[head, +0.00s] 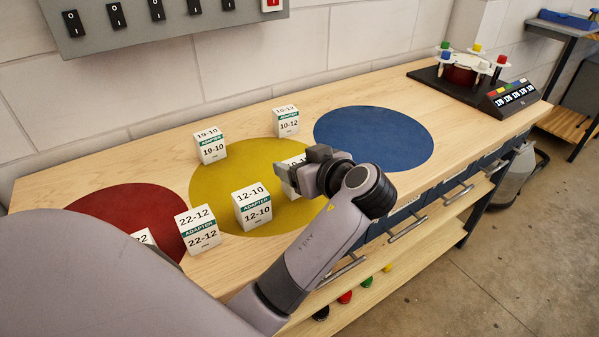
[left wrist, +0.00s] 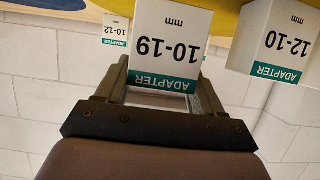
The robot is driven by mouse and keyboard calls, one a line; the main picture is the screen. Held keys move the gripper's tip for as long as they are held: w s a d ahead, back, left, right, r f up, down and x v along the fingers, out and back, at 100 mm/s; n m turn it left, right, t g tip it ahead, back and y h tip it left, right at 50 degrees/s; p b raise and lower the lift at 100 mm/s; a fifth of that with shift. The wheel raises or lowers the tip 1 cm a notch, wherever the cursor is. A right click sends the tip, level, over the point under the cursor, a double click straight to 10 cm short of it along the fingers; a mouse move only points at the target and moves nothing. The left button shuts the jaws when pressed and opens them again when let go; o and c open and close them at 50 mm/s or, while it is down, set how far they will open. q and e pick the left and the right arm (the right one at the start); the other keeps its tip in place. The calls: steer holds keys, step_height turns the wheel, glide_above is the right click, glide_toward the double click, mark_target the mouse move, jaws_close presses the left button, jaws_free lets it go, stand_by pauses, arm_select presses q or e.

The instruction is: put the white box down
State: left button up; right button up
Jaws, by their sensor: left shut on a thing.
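A white box labelled 10-19 (left wrist: 171,45), with a green ADAPTER band, sits between the fingers of my left gripper (left wrist: 163,88) in the left wrist view. The gripper is shut on it. In the head view the held box (head: 290,188) is largely hidden behind my left gripper (head: 294,175), over the front right part of the yellow disc (head: 230,170). I cannot tell whether its base touches the disc. My right gripper is not in view.
Similar white boxes stand nearby: 12-10 (head: 252,208), 22-12 (head: 198,231), 19-10 (head: 210,146) and 10-12 (head: 286,121). Another is mostly hidden by my arm at the red disc (head: 125,208). The blue disc (head: 374,138) is clear. A colored-knob device (head: 470,72) stands far right.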

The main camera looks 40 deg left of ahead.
arm_select(q)
steer(key=shift+f, duration=1.15)
steer(key=shift+f, duration=0.1)
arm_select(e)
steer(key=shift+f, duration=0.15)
arm_select(q)
steer(key=o, duration=1.1)
